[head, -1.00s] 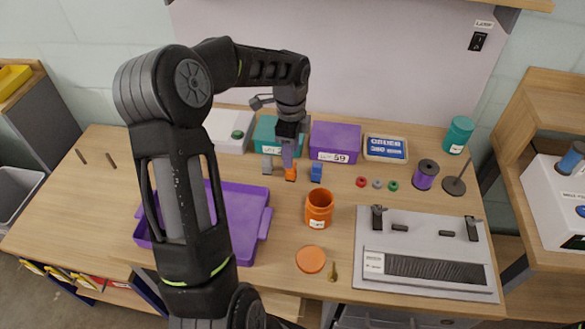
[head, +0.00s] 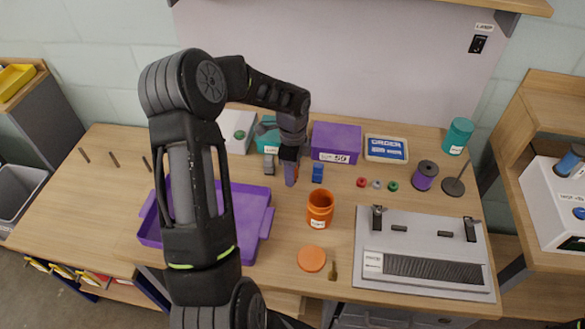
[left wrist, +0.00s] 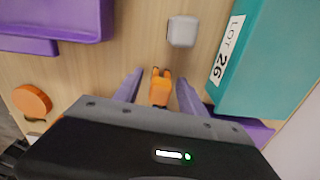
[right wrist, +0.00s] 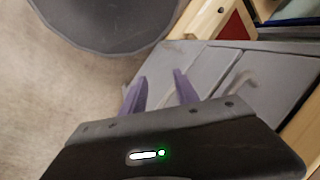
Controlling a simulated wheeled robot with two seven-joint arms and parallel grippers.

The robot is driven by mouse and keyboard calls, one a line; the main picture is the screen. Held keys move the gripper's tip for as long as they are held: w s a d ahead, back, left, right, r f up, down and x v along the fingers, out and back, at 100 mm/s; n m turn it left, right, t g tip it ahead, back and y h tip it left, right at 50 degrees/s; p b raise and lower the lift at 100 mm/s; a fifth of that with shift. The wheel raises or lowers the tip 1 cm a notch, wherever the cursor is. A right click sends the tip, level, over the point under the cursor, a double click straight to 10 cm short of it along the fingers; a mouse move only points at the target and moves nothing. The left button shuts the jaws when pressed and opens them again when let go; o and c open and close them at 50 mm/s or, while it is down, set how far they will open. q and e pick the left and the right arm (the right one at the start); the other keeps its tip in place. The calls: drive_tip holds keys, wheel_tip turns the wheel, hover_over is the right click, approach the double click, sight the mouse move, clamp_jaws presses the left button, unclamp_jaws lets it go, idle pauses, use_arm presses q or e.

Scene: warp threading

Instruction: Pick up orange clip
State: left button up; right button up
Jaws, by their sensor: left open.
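The orange clip (left wrist: 160,88) lies on the wooden table between the two purple fingers of my left gripper (left wrist: 158,78) in the left wrist view. The fingers are open, one on each side of the clip, with gaps showing. In the head view my left gripper (head: 290,173) points down at the row of clips and hides the orange clip. My right gripper (right wrist: 161,80) is open and empty in the right wrist view, away from the table top.
A grey clip (head: 269,164) and a blue clip (head: 317,173) flank my left gripper. Behind are a teal box (left wrist: 270,60) and a purple box (head: 336,140). A purple tray (head: 255,215) lies left, an orange cup (head: 320,208) in front.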

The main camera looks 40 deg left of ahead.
idle(0.6)
use_arm(q)
clamp_jaws()
idle(0.3)
